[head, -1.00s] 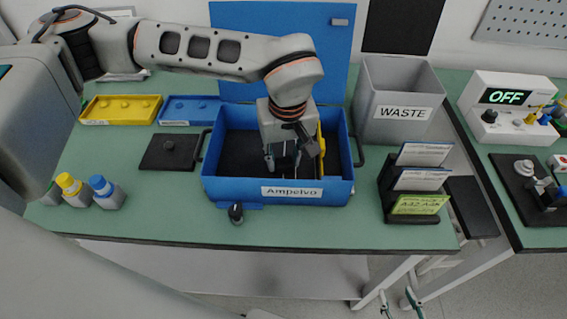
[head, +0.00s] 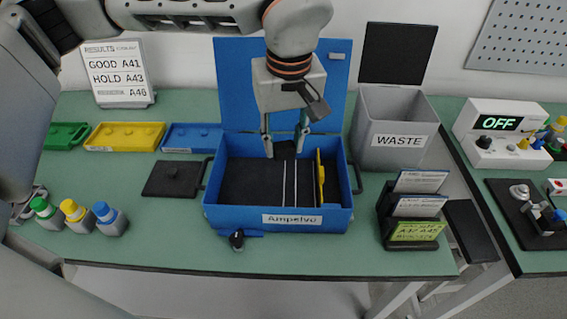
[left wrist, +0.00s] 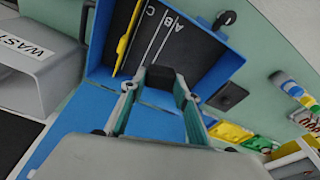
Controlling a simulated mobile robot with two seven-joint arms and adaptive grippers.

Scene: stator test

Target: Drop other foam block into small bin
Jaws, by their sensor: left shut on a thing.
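My left gripper (head: 285,143) is shut on a dark foam block (head: 285,151) above the back part of the blue box. In the left wrist view the block (left wrist: 160,78) sits between the two fingertips (left wrist: 158,86). The grey bin marked WASTE (head: 372,160) stands to the right of the box; it also shows at the left of the left wrist view (left wrist: 38,75). The bin's floor is hidden. My right gripper is not in view.
The open blue case (head: 235,216) has a raised lid, black lining, two thin light strips and a yellow piece (head: 320,178). A card rack (head: 415,215) stands in front of the bin. Yellow (head: 125,135) and blue (head: 192,137) trays lie to the left.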

